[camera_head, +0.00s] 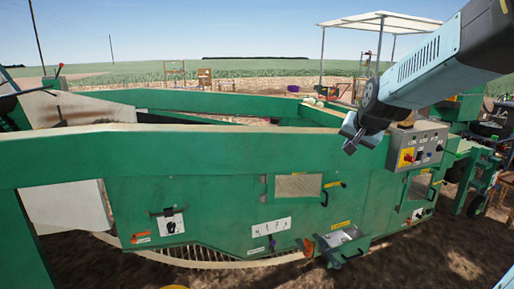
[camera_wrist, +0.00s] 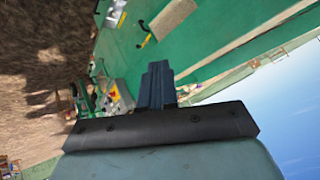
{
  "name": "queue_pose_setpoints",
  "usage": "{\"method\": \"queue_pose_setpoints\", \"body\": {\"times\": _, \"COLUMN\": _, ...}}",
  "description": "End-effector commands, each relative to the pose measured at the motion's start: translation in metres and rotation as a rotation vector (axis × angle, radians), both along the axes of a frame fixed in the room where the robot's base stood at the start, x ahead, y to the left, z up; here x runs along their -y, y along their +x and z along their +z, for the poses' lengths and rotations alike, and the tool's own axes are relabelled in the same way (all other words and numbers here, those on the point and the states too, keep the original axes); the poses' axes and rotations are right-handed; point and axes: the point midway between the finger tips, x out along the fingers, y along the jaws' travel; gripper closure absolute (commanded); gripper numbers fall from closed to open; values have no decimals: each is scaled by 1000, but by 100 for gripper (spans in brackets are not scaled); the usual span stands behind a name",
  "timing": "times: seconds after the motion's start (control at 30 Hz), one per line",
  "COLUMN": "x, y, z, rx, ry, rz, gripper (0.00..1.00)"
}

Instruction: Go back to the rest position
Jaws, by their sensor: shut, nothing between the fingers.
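My gripper (camera_head: 352,133) is at the end of my arm, which comes in from the upper right in the head view. It hangs in the air in front of the upper beam of the green machine (camera_head: 235,190), left of the grey control box (camera_head: 417,147). In the wrist view my gripper (camera_wrist: 157,72) shows its fingers together with nothing between them. Behind it there the green machine (camera_wrist: 215,40) lies sideways in the picture. I cannot tell the exact gap between gripper and machine.
The machine's front panel carries a black switch (camera_head: 171,222), a small hatch (camera_head: 298,187) and an open metal tray (camera_head: 344,238) that sticks out low. A white canopy (camera_head: 380,22) stands behind. Bare brown soil (camera_head: 400,265) lies in front.

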Motion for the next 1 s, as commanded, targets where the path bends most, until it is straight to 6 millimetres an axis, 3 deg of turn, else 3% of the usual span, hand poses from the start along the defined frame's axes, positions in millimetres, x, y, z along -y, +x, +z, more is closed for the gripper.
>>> {"method": "queue_pose_setpoints", "body": {"times": 0.27, "x": -15, "y": -99, "z": 6, "rx": -96, "ry": -117, "rz": 163, "gripper": 100}}
{"method": "queue_pose_setpoints", "body": {"times": 0.6, "x": -21, "y": -209, "z": -8, "rx": -218, "ry": -262, "rz": 335, "gripper": 100}}
{"method": "queue_pose_setpoints", "body": {"times": 0.8, "x": -22, "y": -241, "z": -16, "rx": -258, "ry": -304, "rz": 383, "gripper": 100}}
{"method": "queue_pose_setpoints", "body": {"times": 1.0, "x": -21, "y": -246, "z": -17, "rx": -267, "ry": -313, "rz": 392, "gripper": 100}}
